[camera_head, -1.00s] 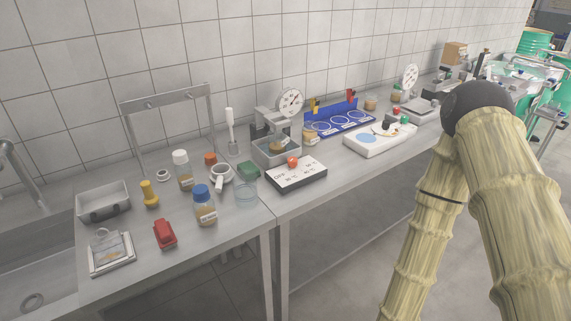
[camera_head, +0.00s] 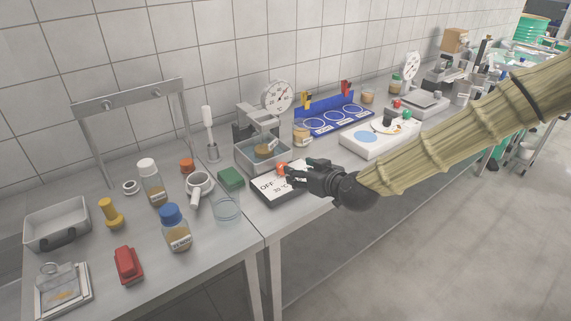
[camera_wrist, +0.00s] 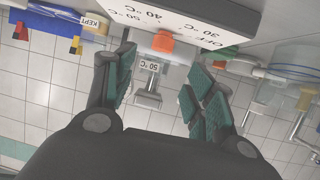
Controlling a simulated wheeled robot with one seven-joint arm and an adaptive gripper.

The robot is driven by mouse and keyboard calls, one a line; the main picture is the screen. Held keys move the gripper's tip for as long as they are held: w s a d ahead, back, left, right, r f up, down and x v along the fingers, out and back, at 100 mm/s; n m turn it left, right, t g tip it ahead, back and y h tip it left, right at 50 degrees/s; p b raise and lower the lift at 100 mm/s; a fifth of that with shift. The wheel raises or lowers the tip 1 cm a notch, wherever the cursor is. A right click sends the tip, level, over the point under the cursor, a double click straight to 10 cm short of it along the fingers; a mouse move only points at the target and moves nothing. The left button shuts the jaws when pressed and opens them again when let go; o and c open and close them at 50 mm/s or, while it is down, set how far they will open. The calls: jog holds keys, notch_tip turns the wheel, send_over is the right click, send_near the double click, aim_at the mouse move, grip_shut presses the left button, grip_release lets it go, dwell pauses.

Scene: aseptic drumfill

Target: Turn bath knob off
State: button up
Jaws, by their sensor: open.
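The bath knob (camera_head: 282,168) is a small orange-red knob on a white-topped control box (camera_head: 268,186) printed with OFF and temperature marks. The knob (camera_wrist: 162,42) also shows in the wrist view, where the picture is upside down. My gripper (camera_head: 290,178) is open and reaches to the knob from the right. The knob's pointer direction is too small to read.
A green block (camera_head: 231,179) and a glass beaker (camera_head: 227,207) stand left of the box. A white device (camera_head: 365,143) stands to the right.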

aim_at(283, 166)
jog(key=p+x, duration=0.1)
jog(key=x, duration=0.8)
jog(key=shift+w+a+f, duration=0.25)
jog(key=shift+a, duration=0.05)
jog(key=c, duration=1)
